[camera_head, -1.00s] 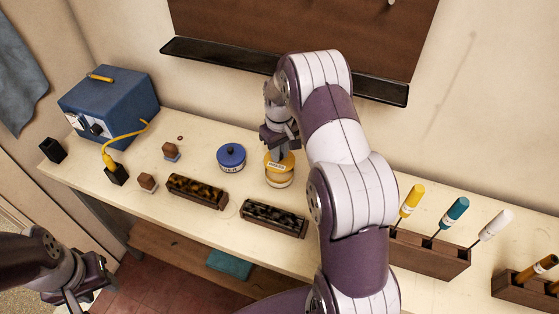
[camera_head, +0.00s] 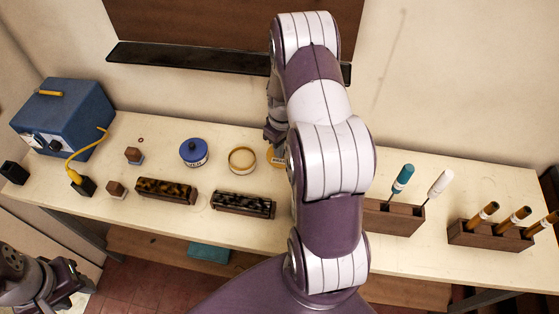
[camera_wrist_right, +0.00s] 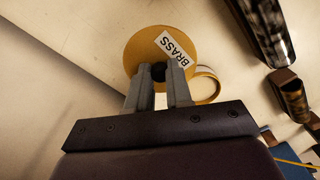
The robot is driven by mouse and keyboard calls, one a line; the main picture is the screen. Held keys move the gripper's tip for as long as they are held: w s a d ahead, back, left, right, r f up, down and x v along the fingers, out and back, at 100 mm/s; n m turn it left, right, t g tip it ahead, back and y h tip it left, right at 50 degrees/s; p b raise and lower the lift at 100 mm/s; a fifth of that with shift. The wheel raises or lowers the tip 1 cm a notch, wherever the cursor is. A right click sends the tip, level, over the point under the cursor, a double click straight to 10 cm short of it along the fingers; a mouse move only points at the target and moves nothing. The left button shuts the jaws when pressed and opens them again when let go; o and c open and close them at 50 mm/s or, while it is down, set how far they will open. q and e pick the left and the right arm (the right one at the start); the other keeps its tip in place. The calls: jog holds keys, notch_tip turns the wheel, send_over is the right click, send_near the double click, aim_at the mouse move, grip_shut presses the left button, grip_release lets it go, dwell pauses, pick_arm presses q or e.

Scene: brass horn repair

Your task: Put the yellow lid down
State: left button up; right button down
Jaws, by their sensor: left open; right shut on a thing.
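The yellow lid (camera_wrist_right: 143,47) with a white BRASS label is held by its dark knob in my right gripper (camera_wrist_right: 160,72), which is shut on it. In the head view only an edge of the lid (camera_head: 277,157) shows beside my right arm, which hides most of my right gripper. The open yellow jar (camera_head: 242,160) stands on the bench just left of the lid; its rim (camera_wrist_right: 207,86) also shows in the right wrist view. I cannot tell whether the lid touches the bench. My left gripper (camera_head: 75,287) is open and empty, off the bench at the lower left.
Two dark trays of parts (camera_head: 243,204) lie in front. Tool racks (camera_head: 393,217) are at the right. A blue box (camera_head: 63,119) stands at the left.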

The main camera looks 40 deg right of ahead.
notch_tip(320, 180, down, 9)
jog(key=shift+w+f+p, duration=0.15)
jog(key=shift+p, duration=0.9)
jog(key=shift+f, duration=0.1)
jog(key=shift+a+f, duration=0.1)
jog(key=shift+f, duration=0.05)
jog(key=c, duration=1)
grip_release()
jog(key=shift+c, duration=0.2)
